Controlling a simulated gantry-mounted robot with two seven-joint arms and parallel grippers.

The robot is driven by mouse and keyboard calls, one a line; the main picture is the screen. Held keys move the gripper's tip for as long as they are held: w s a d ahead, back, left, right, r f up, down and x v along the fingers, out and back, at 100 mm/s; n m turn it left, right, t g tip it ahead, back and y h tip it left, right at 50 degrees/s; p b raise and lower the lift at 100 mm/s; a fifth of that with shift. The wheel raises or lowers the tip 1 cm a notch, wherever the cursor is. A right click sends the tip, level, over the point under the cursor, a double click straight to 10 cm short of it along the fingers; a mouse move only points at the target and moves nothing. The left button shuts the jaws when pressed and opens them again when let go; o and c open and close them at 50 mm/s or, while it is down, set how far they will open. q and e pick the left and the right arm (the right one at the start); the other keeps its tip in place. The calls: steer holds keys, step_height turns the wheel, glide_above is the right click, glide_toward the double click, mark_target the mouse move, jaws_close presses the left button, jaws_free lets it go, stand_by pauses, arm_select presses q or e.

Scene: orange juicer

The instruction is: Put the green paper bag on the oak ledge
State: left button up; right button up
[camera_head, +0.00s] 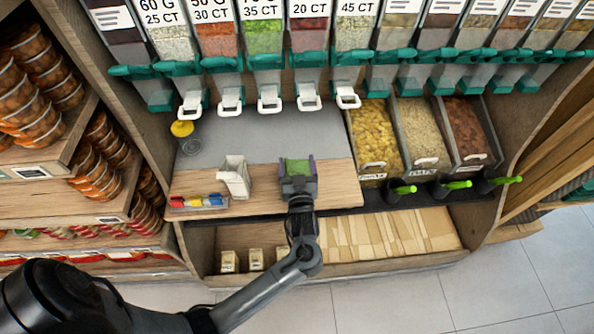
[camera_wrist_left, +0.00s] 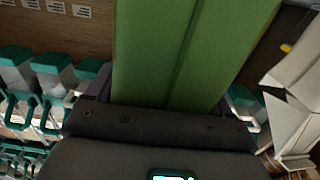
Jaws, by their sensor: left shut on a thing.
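The green paper bag (camera_head: 297,166) is held in my left gripper (camera_head: 298,178), which is shut on it. The bag shows just past the fingers, over the oak ledge (camera_head: 338,184). I cannot tell whether its bottom touches the wood. In the left wrist view the green bag (camera_wrist_left: 180,50) fills the upper middle, between the fingers. The gripper hides part of it in both views. My right gripper is not in view.
A white paper bag (camera_head: 235,176) stands on the ledge to the left. A tray of coloured items (camera_head: 199,202) lies farther left. Dispensers with white spouts (camera_head: 269,101) hang above the grey surface (camera_head: 265,137) behind. Open bins (camera_head: 377,140) stand to the right.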

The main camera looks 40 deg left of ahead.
arm_select(q)
step_height(320, 180, down, 2)
steer(key=shift+a+f, duration=0.1)
steer(key=shift+a, duration=0.05)
